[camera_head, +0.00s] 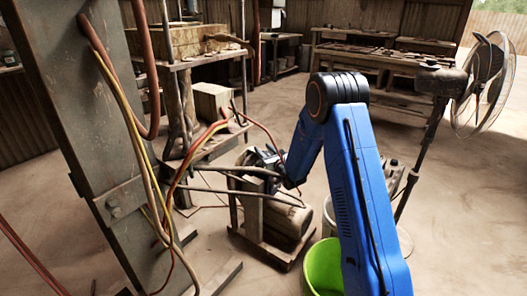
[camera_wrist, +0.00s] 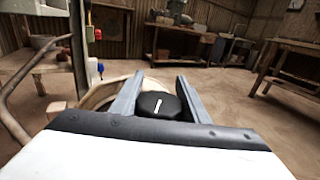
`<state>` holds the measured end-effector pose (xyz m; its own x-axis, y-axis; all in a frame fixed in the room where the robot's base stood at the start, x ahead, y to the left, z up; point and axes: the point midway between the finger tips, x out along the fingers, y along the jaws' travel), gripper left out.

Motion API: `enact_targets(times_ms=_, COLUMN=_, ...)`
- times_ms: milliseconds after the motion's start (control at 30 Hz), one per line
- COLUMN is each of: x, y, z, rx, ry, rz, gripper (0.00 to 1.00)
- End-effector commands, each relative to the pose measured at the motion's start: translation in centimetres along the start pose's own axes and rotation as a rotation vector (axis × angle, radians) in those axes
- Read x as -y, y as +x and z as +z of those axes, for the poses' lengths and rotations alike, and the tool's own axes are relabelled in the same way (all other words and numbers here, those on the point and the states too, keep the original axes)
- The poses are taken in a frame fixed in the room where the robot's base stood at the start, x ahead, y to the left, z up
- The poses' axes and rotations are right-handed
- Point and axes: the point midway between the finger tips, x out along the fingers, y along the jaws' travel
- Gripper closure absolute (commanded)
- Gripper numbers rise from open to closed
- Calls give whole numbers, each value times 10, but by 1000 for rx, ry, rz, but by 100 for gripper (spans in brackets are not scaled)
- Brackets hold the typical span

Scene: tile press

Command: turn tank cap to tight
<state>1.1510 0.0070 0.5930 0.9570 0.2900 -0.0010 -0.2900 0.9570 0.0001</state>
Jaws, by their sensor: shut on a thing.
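The tank cap (camera_wrist: 158,106) is black and round with a white line mark on top, seen in the wrist view between the two grey fingers of my gripper (camera_wrist: 157,98). My gripper is shut on the cap, with one finger on each side. The white mark points nearly straight away from me, tilted slightly to the right. The tan tank (camera_wrist: 108,93) shows partly behind the left finger. In the head view my blue arm reaches down to the tank (camera_head: 288,219) on its low stand; the cap cannot be made out there.
A grey steel column (camera_head: 100,150) with red and yellow hoses stands at the left. A lime green bucket (camera_head: 323,268) stands close by my arm. A standing fan (camera_head: 437,85) is at the right. Workbenches (camera_head: 385,62) line the back; open floor lies between.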

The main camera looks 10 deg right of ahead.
Motion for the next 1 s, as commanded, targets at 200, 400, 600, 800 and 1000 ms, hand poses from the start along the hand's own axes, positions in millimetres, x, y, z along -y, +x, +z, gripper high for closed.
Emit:
enact_targets(times_ms=200, x=1, y=-1, z=-1, rx=-1, ry=1, rz=-10, gripper=81)
enact_targets(times_ms=400, x=1, y=-1, z=-1, rx=-1, ry=1, rz=-9, gripper=81)
enact_targets(times_ms=600, x=1, y=0, z=-1, rx=-1, ry=1, rz=-9, gripper=40)
enact_targets(times_ms=800, x=0, y=-1, z=0, rx=0, ry=0, rz=-8, gripper=40)
enact_targets(times_ms=1000, x=1, y=-16, z=0, rx=0, ry=0, rz=-9, gripper=40)
